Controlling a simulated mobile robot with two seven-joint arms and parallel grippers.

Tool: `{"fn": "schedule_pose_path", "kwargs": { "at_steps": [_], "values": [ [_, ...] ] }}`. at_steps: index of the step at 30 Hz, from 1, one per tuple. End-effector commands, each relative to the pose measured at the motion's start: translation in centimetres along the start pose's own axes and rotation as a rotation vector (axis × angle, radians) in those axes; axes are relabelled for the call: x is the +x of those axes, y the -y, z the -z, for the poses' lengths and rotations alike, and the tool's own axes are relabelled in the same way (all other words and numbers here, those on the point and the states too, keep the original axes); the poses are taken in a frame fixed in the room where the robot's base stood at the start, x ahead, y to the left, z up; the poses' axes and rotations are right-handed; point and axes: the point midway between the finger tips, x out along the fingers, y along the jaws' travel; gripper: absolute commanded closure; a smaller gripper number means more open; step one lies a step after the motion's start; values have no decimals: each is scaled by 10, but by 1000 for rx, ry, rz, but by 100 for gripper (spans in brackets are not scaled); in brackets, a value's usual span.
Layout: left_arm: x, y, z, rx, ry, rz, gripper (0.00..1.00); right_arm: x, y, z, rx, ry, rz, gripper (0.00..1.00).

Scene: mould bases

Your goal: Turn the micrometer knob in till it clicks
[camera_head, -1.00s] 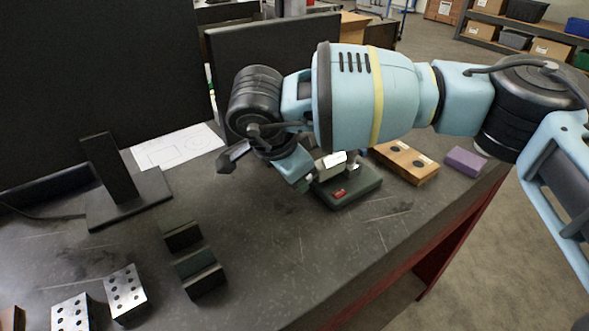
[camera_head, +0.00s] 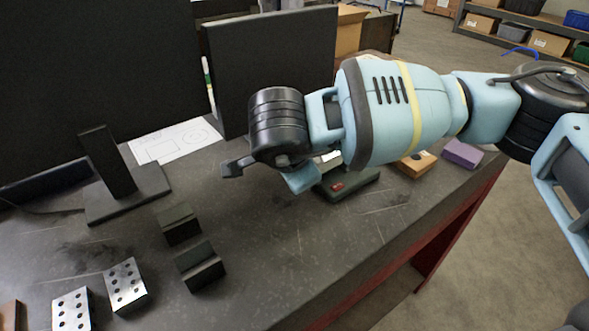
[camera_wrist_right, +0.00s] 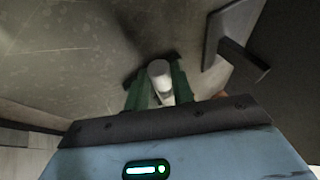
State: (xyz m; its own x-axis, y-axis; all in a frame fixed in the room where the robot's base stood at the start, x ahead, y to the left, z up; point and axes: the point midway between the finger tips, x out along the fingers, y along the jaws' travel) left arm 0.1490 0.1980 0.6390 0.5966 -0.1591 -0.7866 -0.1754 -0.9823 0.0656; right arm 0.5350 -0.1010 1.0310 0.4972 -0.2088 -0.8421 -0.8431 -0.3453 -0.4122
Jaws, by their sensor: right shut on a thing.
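The micrometer stand's dark green base (camera_head: 348,187) with a small red label sits on the bench, partly covered by my right arm in the head view. A sliver of pale metal (camera_head: 331,156) shows above it. In the head view the fingertips and the knob are hidden behind my wrist. The micrometer's scale cannot be read. My left gripper is in neither view.
A monitor stand (camera_head: 128,193) and a paper drawing (camera_head: 176,143) are at the back left. Two dark V-shaped blocks (camera_head: 200,265) and drilled metal blocks (camera_head: 125,286) are in front. An orange-brown block (camera_head: 416,164) and a purple block (camera_head: 462,153) lie right of the base.

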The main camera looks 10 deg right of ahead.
Motion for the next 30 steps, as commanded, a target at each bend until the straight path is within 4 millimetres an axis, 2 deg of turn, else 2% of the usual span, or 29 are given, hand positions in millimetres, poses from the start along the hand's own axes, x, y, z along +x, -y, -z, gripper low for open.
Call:
{"fn": "schedule_pose_path", "kwargs": {
  "at_steps": [1, 2, 6, 17, 30],
  "values": [
    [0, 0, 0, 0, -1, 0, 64, 0, 0, 0, 0, -1, -1, 99],
    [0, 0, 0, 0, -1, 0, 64, 0, 0, 0, 0, -1, -1, 72],
    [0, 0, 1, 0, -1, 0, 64, 0, 0, 0, 0, -1, -1, 54],
    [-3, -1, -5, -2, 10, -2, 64, -5, 0, 0, -1, 0, 0, 54],
    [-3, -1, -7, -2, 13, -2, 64, -67, 0, 0, -1, -1, 0, 54]
  ]
}}
